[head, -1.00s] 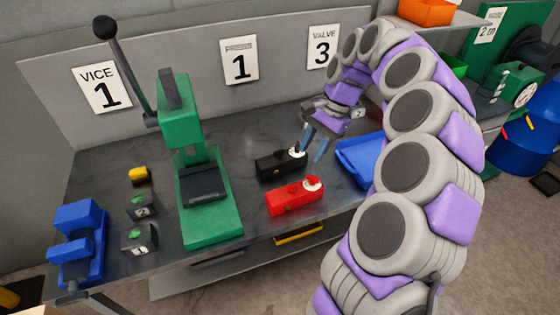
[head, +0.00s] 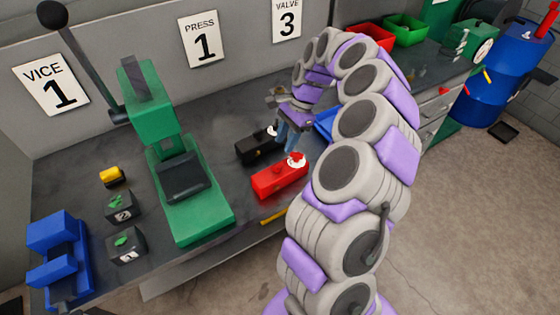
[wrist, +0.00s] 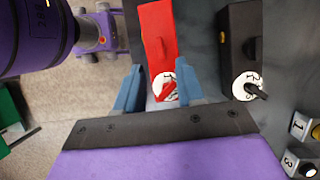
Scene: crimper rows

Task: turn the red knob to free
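A red box (head: 280,180) stands on the bench with a white dial and a red knob (head: 297,158) at its right end. In the wrist view the red knob (wrist: 168,90) sits on the white dial of the red box (wrist: 158,35), and it points obliquely. The dial's lettering is partly hidden and too small to read. My gripper (head: 287,138) is above and behind the red box. In the wrist view my gripper (wrist: 158,88) is open, with one blue finger on each side of the red knob. No finger clearly touches the knob.
A black box (head: 257,147) with a black knob (wrist: 258,90) stands close beside the red box. A green press (head: 186,190) is to the left. A blue tray (head: 324,122) is partly hidden behind my arm. Small dark blocks (head: 124,243) and a blue vice (head: 55,245) are farther left.

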